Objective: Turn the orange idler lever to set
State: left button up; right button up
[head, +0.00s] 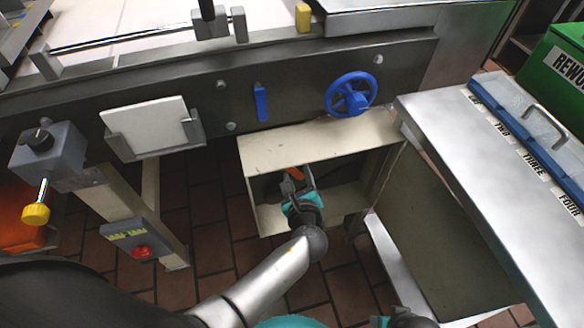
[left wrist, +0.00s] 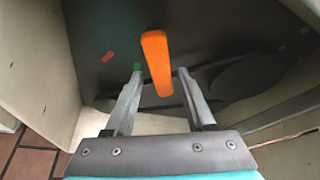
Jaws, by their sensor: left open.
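The orange idler lever (head: 294,173) is inside the open cream box below the dark panel. In the left wrist view the lever (left wrist: 157,62) is a bar, leaning slightly, against a dark back plate. A red mark (left wrist: 108,57) lies to its left, and a small green mark (left wrist: 137,66) shows by the left fingertip. My left gripper (head: 304,185) reaches into the box. Its two fingers (left wrist: 159,74) are open, one on each side of the lever, with gaps visible. Only a bit of my right arm shows at the bottom edge of the head view; its fingers are not seen.
The cream box walls (head: 300,143) stand close around the gripper. A blue handwheel (head: 351,94) and a blue lever (head: 261,102) are on the panel above. A steel counter (head: 480,150) is at right. A grey unit with a yellow knob (head: 36,213) stands left.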

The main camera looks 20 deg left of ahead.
pick_arm(q)
jog(key=shift+w, duration=0.15)
jog(key=shift+c, duration=0.2)
jog(key=shift+a, duration=0.1)
grip_shut()
dwell(1.1)
